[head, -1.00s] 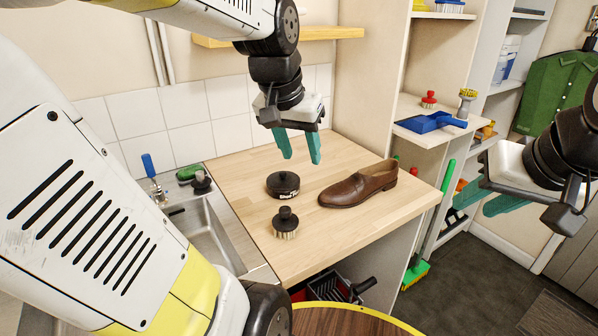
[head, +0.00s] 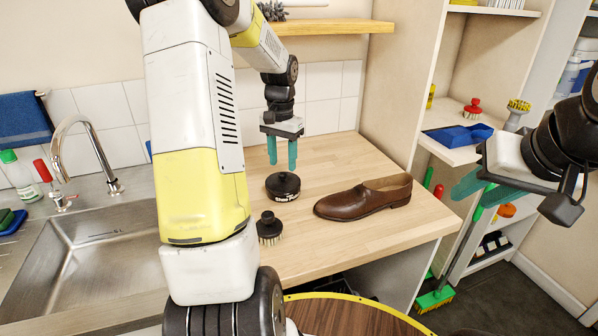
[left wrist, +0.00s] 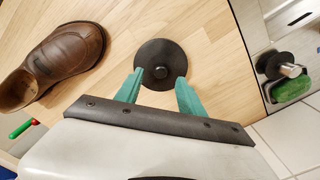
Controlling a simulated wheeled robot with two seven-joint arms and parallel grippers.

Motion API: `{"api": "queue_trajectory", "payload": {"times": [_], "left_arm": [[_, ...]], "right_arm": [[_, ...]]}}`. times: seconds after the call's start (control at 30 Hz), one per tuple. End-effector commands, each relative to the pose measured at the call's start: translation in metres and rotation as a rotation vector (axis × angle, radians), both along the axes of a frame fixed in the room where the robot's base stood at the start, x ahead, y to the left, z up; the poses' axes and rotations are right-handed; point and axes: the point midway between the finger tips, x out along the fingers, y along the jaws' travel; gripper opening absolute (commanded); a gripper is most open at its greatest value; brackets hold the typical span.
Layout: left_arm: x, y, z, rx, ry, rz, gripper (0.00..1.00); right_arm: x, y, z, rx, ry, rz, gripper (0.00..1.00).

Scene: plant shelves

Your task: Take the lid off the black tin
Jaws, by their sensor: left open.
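The round black tin (head: 284,193) stands on the wooden counter, its black lid (head: 283,181) on top with a small knob in the middle. White lettering shows on the tin's side. In the left wrist view the lid (left wrist: 160,58) is seen from above, just beyond the fingertips. My left gripper (head: 282,164) points down with its teal fingers apart, above the tin and empty; in the left wrist view the fingers (left wrist: 157,88) lie to either side of the lid's near edge. My right gripper (head: 462,200) is at the right, away from the counter, its fingers partly overlapping.
A brown shoe (head: 362,198) lies on the counter right of the tin. A round black brush (head: 269,228) stands in front of the tin. A sink (head: 95,265) is at the left. A wooden wall shelf (head: 330,27) hangs behind.

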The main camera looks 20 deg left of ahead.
Motion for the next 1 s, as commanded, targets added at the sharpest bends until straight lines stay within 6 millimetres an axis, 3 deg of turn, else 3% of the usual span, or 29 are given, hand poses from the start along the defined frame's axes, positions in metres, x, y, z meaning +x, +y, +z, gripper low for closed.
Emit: {"api": "queue_trajectory", "payload": {"times": [0.2, 0.5, 0.53, 0.77, 1.0], "left_arm": [[0.002, 0.001, -0.032, -0.002, 0.002, 0.0, 0.46], [0.003, 0.001, -0.038, -0.001, -0.001, 0.001, 0.46], [0.003, 0.001, -0.038, -0.001, -0.001, 0.001, 0.44], [0.003, 0.001, -0.038, -0.001, -0.001, 0.001, 0.0], [0.003, 0.001, -0.038, -0.001, -0.002, 0.001, 0.0]], "right_arm": [[0.0, 0.0, 0.0, 0.0, 0.0, 0.0, 0.36], [0.0, 0.0, 0.0, 0.0, 0.0, 0.0, 0.36], [0.0, 0.0, 0.0, 0.0, 0.0, 0.0, 0.36], [0.0, 0.0, 0.0, 0.0, 0.0, 0.0, 0.36], [0.0, 0.0, 0.0, 0.0, 0.0, 0.0, 0.36]]}}
